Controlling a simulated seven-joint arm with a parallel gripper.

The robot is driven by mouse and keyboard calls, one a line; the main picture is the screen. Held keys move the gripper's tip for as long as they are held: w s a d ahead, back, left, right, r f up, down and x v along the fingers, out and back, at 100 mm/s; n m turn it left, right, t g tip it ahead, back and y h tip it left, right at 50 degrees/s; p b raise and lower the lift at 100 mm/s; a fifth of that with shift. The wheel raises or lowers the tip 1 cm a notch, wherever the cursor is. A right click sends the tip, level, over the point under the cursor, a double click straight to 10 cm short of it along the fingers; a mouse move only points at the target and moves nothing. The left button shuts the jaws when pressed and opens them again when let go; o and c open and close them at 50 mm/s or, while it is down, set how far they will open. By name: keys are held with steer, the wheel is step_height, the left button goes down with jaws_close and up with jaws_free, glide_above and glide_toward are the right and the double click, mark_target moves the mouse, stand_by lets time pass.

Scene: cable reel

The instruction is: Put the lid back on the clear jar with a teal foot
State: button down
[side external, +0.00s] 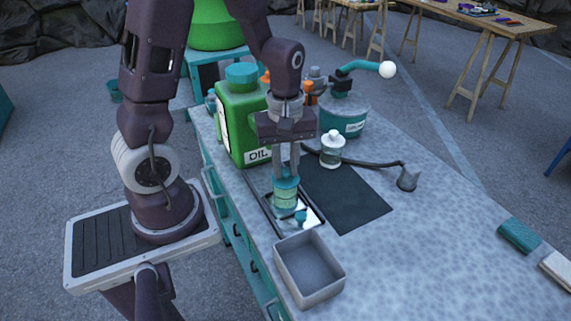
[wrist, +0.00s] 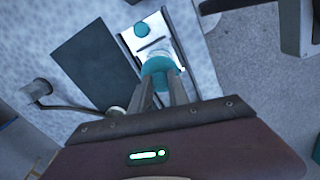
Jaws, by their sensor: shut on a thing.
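My gripper (side external: 286,174) points straight down, shut on a teal lid (side external: 285,184) at the mouth of the clear jar (side external: 285,200). The jar stands upright on a shiny tray (side external: 315,222) and looks pale green through its wall. I cannot tell whether the lid is seated or just above the rim. In the wrist view the teal lid (wrist: 158,67) sits at my fingertips (wrist: 160,88) and hides most of the jar. The jar's foot is hard to make out. A small teal piece (side external: 300,216) lies on the tray beside the jar; it also shows in the wrist view (wrist: 141,29).
A green oil can (side external: 240,125) stands close behind my gripper. A white bottle (side external: 331,150) stands to the right, by a dark mat (side external: 350,195). An open grey bin (side external: 309,268) is in front of the tray. The bench's right side is mostly clear.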

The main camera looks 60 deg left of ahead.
steer(key=c, duration=1.2)
jaws_free()
steer(key=shift+o, duration=0.2)
steer(key=o, duration=0.5)
steer(key=shift+r, duration=3.5)
